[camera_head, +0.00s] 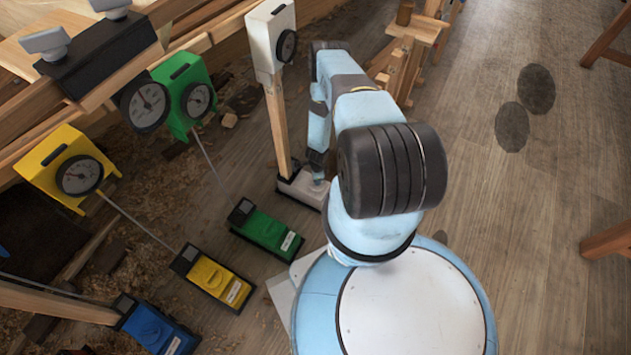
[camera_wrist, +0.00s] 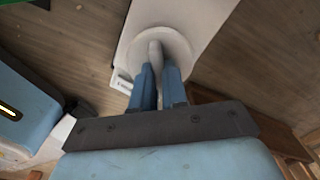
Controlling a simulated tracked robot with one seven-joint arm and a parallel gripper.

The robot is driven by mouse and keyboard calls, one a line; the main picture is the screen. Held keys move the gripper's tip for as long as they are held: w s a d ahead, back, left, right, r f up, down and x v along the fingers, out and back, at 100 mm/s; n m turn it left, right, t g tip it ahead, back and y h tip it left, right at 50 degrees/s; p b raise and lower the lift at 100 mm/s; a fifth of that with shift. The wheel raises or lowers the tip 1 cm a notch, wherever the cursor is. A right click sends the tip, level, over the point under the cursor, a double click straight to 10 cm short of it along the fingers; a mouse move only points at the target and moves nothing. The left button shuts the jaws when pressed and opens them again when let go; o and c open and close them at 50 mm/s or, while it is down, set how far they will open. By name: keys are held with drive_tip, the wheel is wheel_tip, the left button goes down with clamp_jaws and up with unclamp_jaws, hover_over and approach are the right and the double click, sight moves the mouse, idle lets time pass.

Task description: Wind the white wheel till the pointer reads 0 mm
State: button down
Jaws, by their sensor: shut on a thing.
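The white wheel (camera_wrist: 135,47) is a round disc with a raised grip bar (camera_wrist: 155,50), on top of a white base unit (camera_wrist: 195,20) in the wrist view. My gripper (camera_wrist: 157,72) has its two blue fingers shut on the grip bar, one on each side. In the head view the white base unit (camera_head: 302,188) stands on the floor at the foot of a wooden post, and my arm hides most of the wheel. The white gauge box (camera_head: 268,35) tops the post. Its dial (camera_head: 287,46) is turned nearly edge-on, so the pointer cannot be read.
Green (camera_head: 266,232), yellow (camera_head: 214,278) and blue (camera_head: 155,325) floor units stand to the left. A green gauge (camera_head: 185,90) and a yellow gauge (camera_head: 70,165) stand behind them by the timber hull.

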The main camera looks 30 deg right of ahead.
drive_tip(key=shift+s+d+m, duration=0.15)
drive_tip(key=shift+s+m, duration=0.1)
drive_tip(key=shift+m, duration=0.85)
drive_tip(key=shift+f, duration=0.1)
drive_tip(key=c, duration=1.2)
unclamp_jaws()
drive_tip(key=shift+w, duration=0.1)
drive_tip(key=shift+o, duration=0.2)
wheel_tip(320, 180, up, 14)
drive_tip(key=shift+f, duration=0.1)
